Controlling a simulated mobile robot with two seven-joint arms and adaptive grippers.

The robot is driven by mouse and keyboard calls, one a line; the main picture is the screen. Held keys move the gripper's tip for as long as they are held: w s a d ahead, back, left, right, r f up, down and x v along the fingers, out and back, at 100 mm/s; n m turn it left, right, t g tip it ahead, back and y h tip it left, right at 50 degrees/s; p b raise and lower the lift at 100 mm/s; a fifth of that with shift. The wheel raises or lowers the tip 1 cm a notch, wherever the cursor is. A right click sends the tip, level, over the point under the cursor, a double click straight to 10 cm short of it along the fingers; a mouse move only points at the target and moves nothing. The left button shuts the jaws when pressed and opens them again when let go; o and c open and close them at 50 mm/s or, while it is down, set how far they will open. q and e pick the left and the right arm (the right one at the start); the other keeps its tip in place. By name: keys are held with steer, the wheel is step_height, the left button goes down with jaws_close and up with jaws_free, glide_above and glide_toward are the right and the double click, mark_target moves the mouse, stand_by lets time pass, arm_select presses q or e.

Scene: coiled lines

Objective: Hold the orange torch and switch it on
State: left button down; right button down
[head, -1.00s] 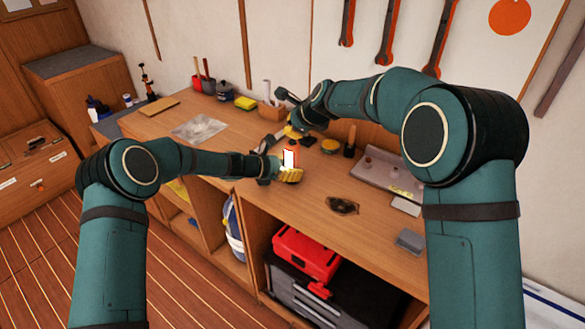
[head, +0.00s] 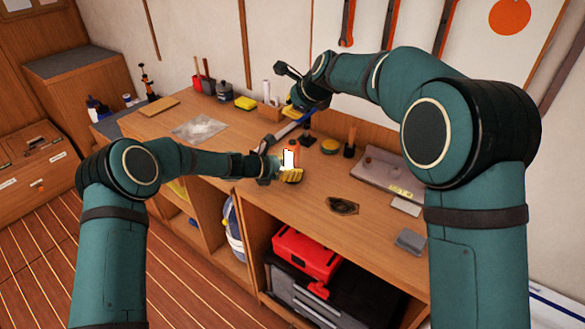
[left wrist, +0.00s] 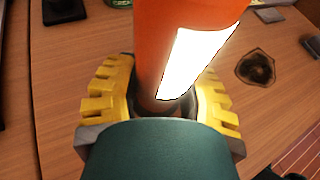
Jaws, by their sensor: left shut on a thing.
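The orange torch (head: 293,146) stands upright over the bench, with a bright white panel on its side. In the left wrist view the torch (left wrist: 160,40) fills the top middle, its panel (left wrist: 198,58) glowing white. My left gripper (head: 285,174) is shut around its lower end, yellow fingers (left wrist: 160,102) on both sides. Whether a switch is on it I cannot see. My right gripper (head: 297,110) is above the bench's back part, behind and apart from the torch. Its yellow finger shows, but its opening is too small and hidden to judge.
A long blue-grey item (head: 288,129) lies near my right gripper. A yellow round item (head: 330,146), a dark upright item (head: 350,150) and a grey tray (head: 380,168) are to the right. A dark flat item (head: 342,206) lies near the front edge.

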arm_select(q)
steer(key=shift+c, duration=2.2)
jaws_free()
steer(key=shift+a, duration=0.1)
